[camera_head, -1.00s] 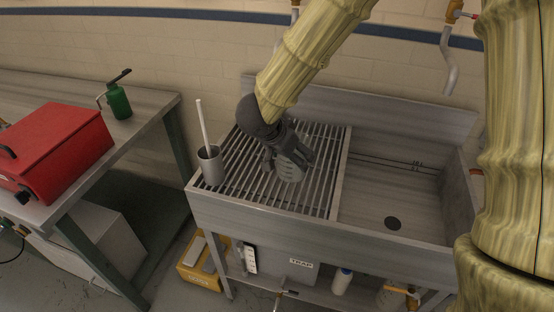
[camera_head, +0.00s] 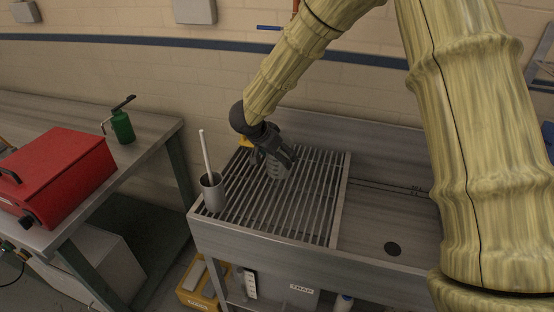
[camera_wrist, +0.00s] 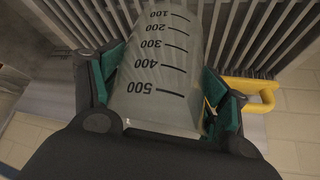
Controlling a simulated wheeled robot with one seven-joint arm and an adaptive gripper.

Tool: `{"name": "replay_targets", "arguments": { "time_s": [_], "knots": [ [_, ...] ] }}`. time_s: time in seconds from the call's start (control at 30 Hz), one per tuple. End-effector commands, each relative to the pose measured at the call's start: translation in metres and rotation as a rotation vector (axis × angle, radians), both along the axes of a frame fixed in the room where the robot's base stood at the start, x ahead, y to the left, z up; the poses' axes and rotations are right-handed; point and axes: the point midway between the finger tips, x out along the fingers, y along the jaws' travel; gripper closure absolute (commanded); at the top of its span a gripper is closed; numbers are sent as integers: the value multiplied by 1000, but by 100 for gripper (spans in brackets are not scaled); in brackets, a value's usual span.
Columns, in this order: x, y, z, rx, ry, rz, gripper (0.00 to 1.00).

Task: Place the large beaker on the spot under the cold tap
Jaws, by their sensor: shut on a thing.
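The large beaker (camera_wrist: 155,70) is a translucent grey vessel with black marks from 100 to 500. My gripper (camera_wrist: 165,88) is shut on it, with a green-padded finger on each side. In the head view the beaker (camera_head: 277,166) shows below my gripper (camera_head: 272,158), over the back left part of the slatted drainboard (camera_head: 308,190). I cannot tell whether its base touches the slats. The sink basin (camera_head: 375,222) with its dark drain lies to the right, partly behind my arm. The taps are not visible now.
A grey cup with a white stick (camera_head: 212,192) stands at the drainboard's left front corner. A yellow handle (camera_wrist: 250,92) is close beside my gripper. A red case (camera_head: 58,178) and a green bottle (camera_head: 122,126) are on the left bench. The drainboard's right side is clear.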

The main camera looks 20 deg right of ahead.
Motion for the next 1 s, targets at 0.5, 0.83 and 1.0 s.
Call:
{"name": "replay_targets", "arguments": {
  "time_s": [0.5, 0.83, 1.0],
  "knots": [
    [12, -1, -34, -2, 0, 2, 53],
    [12, -1, -38, -1, -1, 0, 54],
    [12, 0, -39, -1, -1, 0, 7]
  ]
}}
